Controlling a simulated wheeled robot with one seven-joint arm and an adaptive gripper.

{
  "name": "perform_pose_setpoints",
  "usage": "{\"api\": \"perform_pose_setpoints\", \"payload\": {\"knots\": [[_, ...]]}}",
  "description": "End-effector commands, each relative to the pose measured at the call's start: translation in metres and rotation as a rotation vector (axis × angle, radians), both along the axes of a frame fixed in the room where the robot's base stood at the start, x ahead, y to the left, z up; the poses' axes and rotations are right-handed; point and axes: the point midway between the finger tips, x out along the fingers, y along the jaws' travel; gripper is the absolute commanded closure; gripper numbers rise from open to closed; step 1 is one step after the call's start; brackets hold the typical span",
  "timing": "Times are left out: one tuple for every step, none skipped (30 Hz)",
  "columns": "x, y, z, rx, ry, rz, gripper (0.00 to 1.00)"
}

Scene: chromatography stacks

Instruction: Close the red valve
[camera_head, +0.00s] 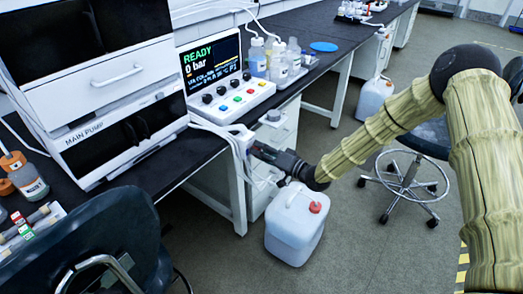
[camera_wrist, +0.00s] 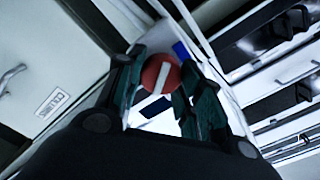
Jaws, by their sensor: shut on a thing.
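The red valve (camera_wrist: 159,74) shows in the wrist view as a round red knob with a white bar across its face. The bar runs tilted, from lower left to upper right in that view. My gripper (camera_wrist: 157,85) has one finger on each side of the knob and is shut on it. In the head view my gripper (camera_head: 258,150) reaches the white box at the bench's front corner. The valve itself is hidden there behind the gripper.
A white jug with a red cap (camera_head: 295,225) stands on the floor just below my gripper. The main pump stack (camera_head: 110,95) and a control panel reading READY, 0 bar (camera_head: 212,72) stand on the bench. A dark chair (camera_head: 95,240) is at front left, a stool (camera_head: 405,172) at right.

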Motion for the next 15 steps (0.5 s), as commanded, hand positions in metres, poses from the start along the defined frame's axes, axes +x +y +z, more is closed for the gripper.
{"api": "perform_pose_setpoints", "payload": {"knots": [[-0.0009, 0.0002, -0.0004, 0.026, 0.037, 0.001, 0.87], [-0.0009, 0.0003, -0.0006, 0.043, 0.061, 0.002, 0.87], [-0.0008, 0.0003, -0.0009, 0.064, 0.092, 0.001, 0.87], [-0.0008, 0.0002, -0.001, 0.081, 0.115, 0.001, 0.87], [-0.0006, -0.0001, -0.0012, 0.098, 0.138, 0.001, 0.87], [-0.0004, -0.0003, -0.0013, 0.12, 0.167, 0.0, 0.87], [-0.0002, -0.0006, -0.0014, 0.136, 0.189, 0.0, 0.87], [-0.0001, -0.0007, -0.0014, 0.152, 0.211, -0.001, 0.87], [-0.0001, -0.0006, -0.0015, 0.173, 0.239, -0.001, 0.87], [0.0, -0.0005, -0.0015, 0.187, 0.259, 0.0, 0.87], [0.0, -0.0003, -0.0017, 0.202, 0.28, 0.0, 0.87], [-0.0001, -0.0002, -0.0021, 0.221, 0.306, 0.0, 0.87], [-0.0001, -0.0002, -0.0024, 0.234, 0.324, 0.0, 0.87], [-0.0002, -0.0002, -0.0026, 0.247, 0.342, 0.0, 0.87], [-0.0002, -0.0002, -0.003, 0.262, 0.365, 0.001, 0.87]]}}
